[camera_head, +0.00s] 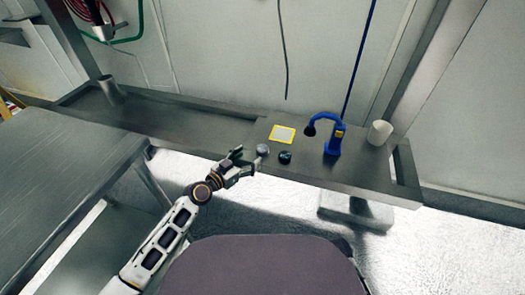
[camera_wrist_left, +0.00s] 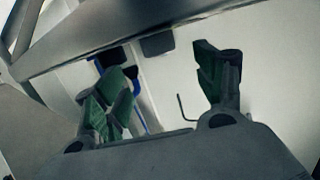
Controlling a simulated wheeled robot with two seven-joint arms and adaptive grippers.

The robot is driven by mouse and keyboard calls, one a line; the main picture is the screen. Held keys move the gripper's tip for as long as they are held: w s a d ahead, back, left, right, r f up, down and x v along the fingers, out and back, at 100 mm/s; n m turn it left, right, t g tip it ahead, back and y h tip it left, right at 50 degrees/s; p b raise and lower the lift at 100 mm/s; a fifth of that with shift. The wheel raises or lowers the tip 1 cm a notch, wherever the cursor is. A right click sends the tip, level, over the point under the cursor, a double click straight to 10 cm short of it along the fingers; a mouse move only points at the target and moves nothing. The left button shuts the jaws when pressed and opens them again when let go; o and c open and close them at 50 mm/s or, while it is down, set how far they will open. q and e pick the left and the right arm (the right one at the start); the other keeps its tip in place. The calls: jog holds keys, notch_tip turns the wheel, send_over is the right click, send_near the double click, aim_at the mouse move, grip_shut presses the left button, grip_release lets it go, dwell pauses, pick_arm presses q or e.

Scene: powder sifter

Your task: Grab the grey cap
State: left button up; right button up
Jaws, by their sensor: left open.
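The grey cap (camera_head: 263,150) sits on the metal bench near its front edge in the head view. My left gripper (camera_head: 250,162) is open just left of the cap, with its fingertips close to it; I cannot tell whether they touch. The left wrist view shows the two green-padded fingers of my left gripper (camera_wrist_left: 165,90) spread wide. I cannot make out the cap between them in that view. A dark round cap (camera_head: 285,157) stands just right of the grey cap. My right gripper is not in view.
The metal bench (camera_head: 185,118) runs along the wall. A yellow-edged square (camera_head: 282,134) lies behind the caps. A blue curved-arm device (camera_head: 333,142) and a pale cup (camera_head: 379,133) are to the right. A metal cup (camera_head: 111,90) stands far left. A dark table (camera_head: 60,185) is at left.

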aim_at(261, 149)
pick_arm(q)
jog(key=shift+x, duration=1.3)
jog(key=shift+w, duration=0.1)
jog(key=shift+x, duration=2.5)
jog(key=shift+f, duration=0.15)
jog(key=c, duration=1)
